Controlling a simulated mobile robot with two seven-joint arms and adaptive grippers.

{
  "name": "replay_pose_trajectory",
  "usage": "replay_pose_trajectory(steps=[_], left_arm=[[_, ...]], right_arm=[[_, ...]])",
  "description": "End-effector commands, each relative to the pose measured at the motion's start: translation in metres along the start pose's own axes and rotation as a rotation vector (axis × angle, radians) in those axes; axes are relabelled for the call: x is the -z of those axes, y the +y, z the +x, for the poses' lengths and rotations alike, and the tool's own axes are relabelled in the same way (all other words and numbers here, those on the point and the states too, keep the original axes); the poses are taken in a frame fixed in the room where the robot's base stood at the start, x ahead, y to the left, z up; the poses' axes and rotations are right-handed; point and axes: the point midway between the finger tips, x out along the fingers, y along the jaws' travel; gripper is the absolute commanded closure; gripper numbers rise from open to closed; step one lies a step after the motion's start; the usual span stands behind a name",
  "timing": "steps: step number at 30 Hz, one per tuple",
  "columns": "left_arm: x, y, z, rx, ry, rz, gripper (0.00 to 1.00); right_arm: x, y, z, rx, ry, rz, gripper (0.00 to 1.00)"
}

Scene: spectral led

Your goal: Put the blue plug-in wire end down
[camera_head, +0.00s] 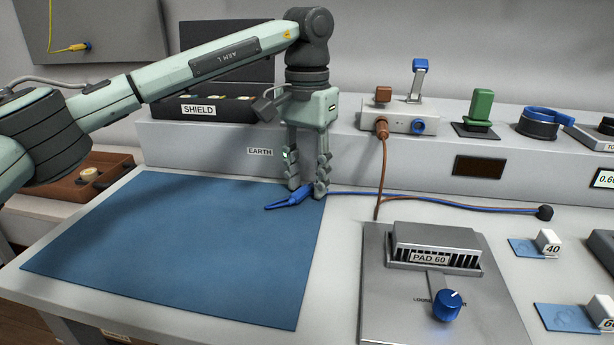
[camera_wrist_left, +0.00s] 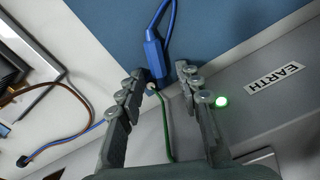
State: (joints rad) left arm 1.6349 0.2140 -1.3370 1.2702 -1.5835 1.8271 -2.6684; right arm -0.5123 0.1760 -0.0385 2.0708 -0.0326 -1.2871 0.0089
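The blue wire end (camera_head: 290,200) is at the back right corner of the blue mat (camera_head: 170,245), on it or just above it; I cannot tell which. Its blue body (camera_wrist_left: 154,56) and a thin blue loop show in the left wrist view. A blue wire (camera_head: 420,199) runs right from it to a black grommet (camera_head: 545,212). My left gripper (camera_head: 308,192) points down over this corner. Its two fingers (camera_wrist_left: 160,76) stand apart, with a gap wider than the blue body, which lies at the fingertips. My right gripper is not in view.
A grey ledge with an EARTH label (camera_head: 259,152) and a SHIELD box (camera_head: 225,108) stands behind the mat. A brown wire (camera_head: 383,165) is plugged into a grey box (camera_head: 400,115). The PAD 60 unit (camera_head: 435,247) is to the right. Most of the mat is bare.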

Motion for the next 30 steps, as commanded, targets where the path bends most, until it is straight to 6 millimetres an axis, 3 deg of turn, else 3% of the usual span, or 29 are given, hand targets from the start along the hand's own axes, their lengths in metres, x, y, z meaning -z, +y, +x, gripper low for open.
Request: replay_pose_trajectory(steps=[5, 18, 24, 30], left_arm=[[0.001, 0.0, -0.018, 0.001, 0.004, 0.0, 0.65], [0.0, 0.0, -0.107, 0.001, 0.003, -0.001, 0.65], [0.0, 0.0, -0.122, 0.0, 0.001, 0.0, 0.65], [0.0, 0.0, -0.124, -0.001, 0.0, 0.001, 0.65]], right_arm=[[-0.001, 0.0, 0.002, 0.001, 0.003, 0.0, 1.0], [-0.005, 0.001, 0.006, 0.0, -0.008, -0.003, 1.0], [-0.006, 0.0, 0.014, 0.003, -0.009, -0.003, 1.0], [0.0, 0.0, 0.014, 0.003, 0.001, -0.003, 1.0]])
